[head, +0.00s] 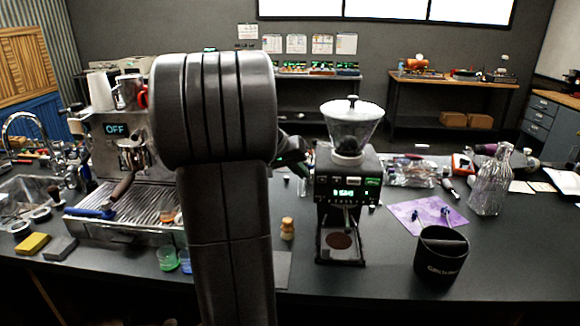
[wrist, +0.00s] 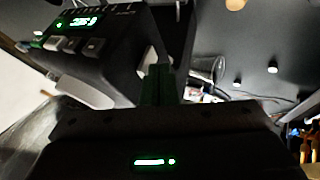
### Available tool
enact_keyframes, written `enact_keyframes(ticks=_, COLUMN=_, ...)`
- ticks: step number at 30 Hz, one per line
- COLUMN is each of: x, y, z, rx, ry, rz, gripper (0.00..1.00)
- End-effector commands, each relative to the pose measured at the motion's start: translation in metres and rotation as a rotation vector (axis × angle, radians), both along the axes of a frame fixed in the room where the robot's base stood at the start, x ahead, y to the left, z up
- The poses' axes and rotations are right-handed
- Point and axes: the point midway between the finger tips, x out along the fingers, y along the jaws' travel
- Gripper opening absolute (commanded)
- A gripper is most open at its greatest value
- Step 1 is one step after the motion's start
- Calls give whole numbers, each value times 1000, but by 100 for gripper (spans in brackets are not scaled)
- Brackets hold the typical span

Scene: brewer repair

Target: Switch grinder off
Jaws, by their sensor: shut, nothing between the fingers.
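The grinder (head: 322,188) stands on the dark counter right of centre, with a clear hopper (head: 351,125) on top and a lit green display (head: 347,193). Dark brown coffee grounds (head: 339,241) lie at its base. In the wrist view the grinder (wrist: 120,50) fills the upper left, its display lit and several buttons (wrist: 75,43) below it. A pale part, perhaps the side switch (wrist: 148,58), shows just beside my fingertips. My gripper (wrist: 158,72) is shut and empty, close against the grinder's side; contact cannot be told.
An espresso machine (head: 105,160) reading OFF stands left, partly behind my arm. A small wooden-topped bottle (head: 287,229) stands left of the grinder. A black knock bin (head: 440,257), a purple mat (head: 405,211) and a glass carafe (head: 491,185) are to the right.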

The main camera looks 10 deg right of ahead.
Motion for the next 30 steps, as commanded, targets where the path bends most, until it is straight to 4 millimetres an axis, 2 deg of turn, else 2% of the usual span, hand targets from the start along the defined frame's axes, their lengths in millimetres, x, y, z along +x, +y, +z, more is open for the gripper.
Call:
enact_keyframes(ticks=11, x=-1, y=-2, z=0, rx=0, ry=-1, rz=-1, gripper=0)
enact_keyframes(ticks=14, x=-3, y=-10, z=0, rx=2, ry=-5, rz=-5, gripper=0)
enact_keyframes(ticks=22, x=-3, y=-9, z=3, rx=3, ry=-1, rz=-1, gripper=0)
enact_keyframes(ticks=30, x=-2, y=-9, z=15, rx=2, ry=-2, rz=-1, gripper=0)
